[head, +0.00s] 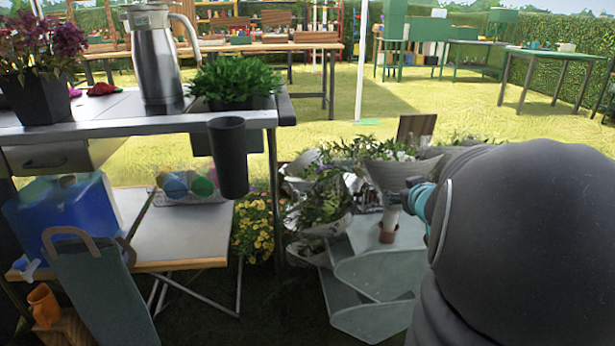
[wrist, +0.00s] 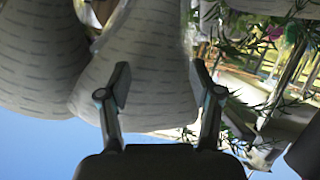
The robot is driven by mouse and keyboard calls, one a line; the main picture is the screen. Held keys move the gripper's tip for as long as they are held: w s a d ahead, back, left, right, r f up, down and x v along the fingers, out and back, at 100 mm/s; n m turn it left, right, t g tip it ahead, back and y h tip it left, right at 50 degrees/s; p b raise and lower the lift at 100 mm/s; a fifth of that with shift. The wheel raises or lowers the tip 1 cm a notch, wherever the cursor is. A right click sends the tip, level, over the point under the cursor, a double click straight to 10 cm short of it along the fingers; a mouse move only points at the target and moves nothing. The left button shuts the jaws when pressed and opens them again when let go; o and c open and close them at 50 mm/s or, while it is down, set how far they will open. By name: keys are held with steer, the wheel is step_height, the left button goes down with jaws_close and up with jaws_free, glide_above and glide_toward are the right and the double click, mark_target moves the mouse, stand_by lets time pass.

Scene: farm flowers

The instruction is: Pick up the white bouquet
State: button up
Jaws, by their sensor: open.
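The white bouquet (head: 385,172), in a pale paper wrap with white blooms and green leaves on top, stands among other bouquets on the stand, right of centre in the head view. In the wrist view, which appears upside down, a pale printed wrap (wrist: 150,60) fills the space in front of and between my fingers. My gripper (wrist: 160,78) is open, its two fingers apart on either side of this wrap. I cannot tell whether they touch it. In the head view my arm hides most of the gripper and the right part of the stand.
Another pale wrapped bouquet (wrist: 35,55) is close by in the wrist view; leafy stems (wrist: 255,40) crowd the other side. In the head view, a leafy bouquet (head: 325,203) sits left of the stand (head: 375,268). A metal table (head: 130,130) with a dark cup (head: 228,155) stands further left.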

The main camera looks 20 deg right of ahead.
steer(key=d+f+y, duration=0.2)
steer(key=d+f, duration=0.2)
steer(key=f, duration=0.1)
steer(key=n+t+y+b, duration=0.1)
steer(key=y+b, duration=0.1)
steer(key=y, duration=0.2)
glide_toward(394, 219)
steer(key=shift+n, duration=0.3)
steer(key=b+x, duration=0.1)
steer(key=x, duration=0.5)
steer(key=shift+a+f, duration=0.15)
steer(key=shift+f, duration=0.05)
steer(key=shift+d+b+x, duration=0.15)
steer(key=shift+b+x, duration=0.2)
steer(key=shift+x, duration=1.15)
steer(key=shift+d+b+x, duration=0.15)
steer(key=shift+b+x, duration=0.15)
steer(key=shift+x, duration=1.25)
steer(key=shift+r, duration=0.15)
jaws_close()
